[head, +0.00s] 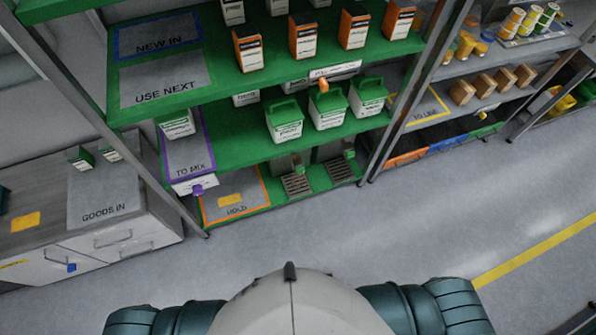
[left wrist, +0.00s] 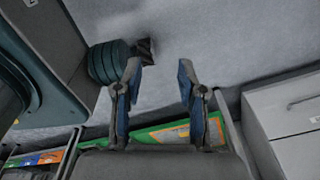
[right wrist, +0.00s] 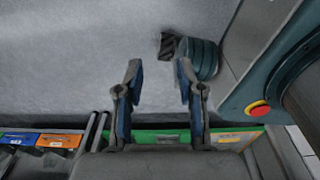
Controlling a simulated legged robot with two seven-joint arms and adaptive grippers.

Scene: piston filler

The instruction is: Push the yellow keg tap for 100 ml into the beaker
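Green-and-white kegs stand on the green shelf: a left one (head: 284,120), a middle one (head: 327,108) with an orange piece (head: 323,85) on top, and a right one (head: 368,96). Small green fittings show below them, one on the left (head: 297,160) and one on the right (head: 348,150), above dark slatted trays (head: 297,185). I cannot make out a yellow tap or a beaker. My left gripper (left wrist: 158,80) is open and empty. My right gripper (right wrist: 158,78) is open and empty. Neither gripper shows in the head view.
The green rack's metal post (head: 410,95) stands right of the kegs. A grey cabinet (head: 110,225) is at the left, with a purple piece (head: 198,189) near the rack's left post. The grey floor (head: 400,225) in front of the rack is clear.

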